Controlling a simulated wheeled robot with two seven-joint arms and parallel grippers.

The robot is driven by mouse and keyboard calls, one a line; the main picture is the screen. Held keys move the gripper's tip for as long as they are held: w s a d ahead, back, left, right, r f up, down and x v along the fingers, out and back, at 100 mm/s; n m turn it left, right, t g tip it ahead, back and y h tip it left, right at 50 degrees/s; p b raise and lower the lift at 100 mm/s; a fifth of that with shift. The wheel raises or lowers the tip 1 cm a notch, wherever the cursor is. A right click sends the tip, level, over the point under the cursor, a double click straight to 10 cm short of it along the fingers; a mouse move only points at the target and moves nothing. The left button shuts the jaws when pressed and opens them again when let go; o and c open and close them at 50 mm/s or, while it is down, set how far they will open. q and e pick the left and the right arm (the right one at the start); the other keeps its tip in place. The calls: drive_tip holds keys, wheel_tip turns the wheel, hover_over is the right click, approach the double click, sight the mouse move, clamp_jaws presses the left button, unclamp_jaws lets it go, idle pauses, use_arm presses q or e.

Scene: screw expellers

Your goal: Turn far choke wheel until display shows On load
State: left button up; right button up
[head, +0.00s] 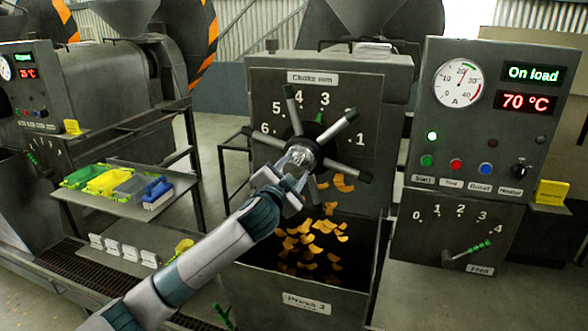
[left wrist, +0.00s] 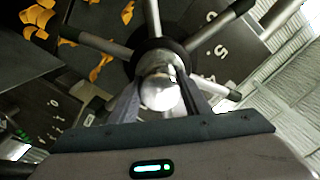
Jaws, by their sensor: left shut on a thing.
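The choke wheel (head: 318,131) has several dark-tipped spokes and stands in front of the "Choke mm" dial plate (head: 270,90) in the head view. My left gripper (head: 299,160) is at its centre, shut on the hub. In the left wrist view the wheel's round metal hub (left wrist: 160,92) sits between the two fingers (left wrist: 158,108). The display (head: 533,72) on the right panel reads "On load" in green. My right gripper is not in view.
A red display (head: 525,102) reads 70 °C beside a gauge (head: 458,83). Orange flakes (head: 310,245) lie in the bin marked "Press 1" (head: 308,302) below the wheel. A side shelf (head: 112,207) at left holds coloured trays. A feed lever (head: 468,250) is at right.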

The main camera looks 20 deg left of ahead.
use_arm(q)
drive_tip(key=o, duration=1.5)
drive_tip(key=shift+s, duration=0.1)
drive_tip(key=shift+s+f+b, duration=0.1)
drive_tip(key=shift+s+b, duration=0.35)
drive_tip(key=shift+s, duration=0.3)
drive_tip(key=s+b, duration=0.4)
drive_tip(key=s, duration=1.1)
drive_tip(key=shift+s+a+b, duration=0.3)
drive_tip(key=shift+s+b, duration=0.05)
drive_tip(key=shift+s, duration=0.05)
